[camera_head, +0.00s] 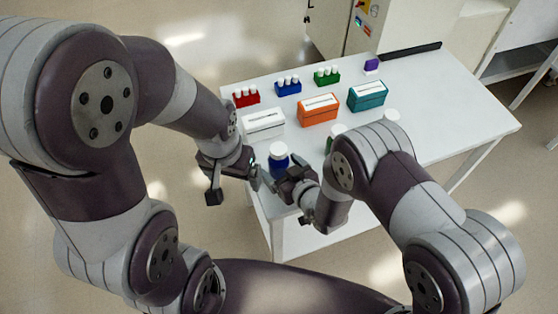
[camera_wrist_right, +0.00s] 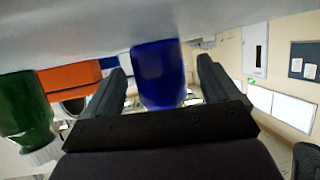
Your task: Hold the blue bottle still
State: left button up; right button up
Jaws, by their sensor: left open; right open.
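The blue bottle (camera_head: 279,162) with a white cap stands upright near the front edge of the white table. In the right wrist view the blue bottle (camera_wrist_right: 160,72) appears upside down, between the two open fingers of my right gripper (camera_wrist_right: 163,75). In the head view my right gripper (camera_head: 285,186) is close at the bottle's near right side. My left gripper (camera_head: 258,178) is open close to the bottle's left side. Whether any finger touches the bottle I cannot tell. My right arm hides part of the table.
A white box (camera_head: 263,125), an orange box (camera_head: 318,110) and a teal box (camera_head: 367,96) stand behind the bottle. Red (camera_head: 246,97), blue (camera_head: 288,87) and green (camera_head: 327,77) vial racks line the back. A green bottle (camera_wrist_right: 24,108) stands nearby. The table's right side is clear.

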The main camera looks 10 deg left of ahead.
aim_at(279, 149)
jog(key=shift+x, duration=1.05)
jog(key=shift+s+d, duration=0.1)
jog(key=c, duration=1.1)
notch_tip(279, 149, up, 10)
jog(key=shift+r, duration=0.1)
jog(key=o, duration=0.5)
jog(key=c, duration=0.9)
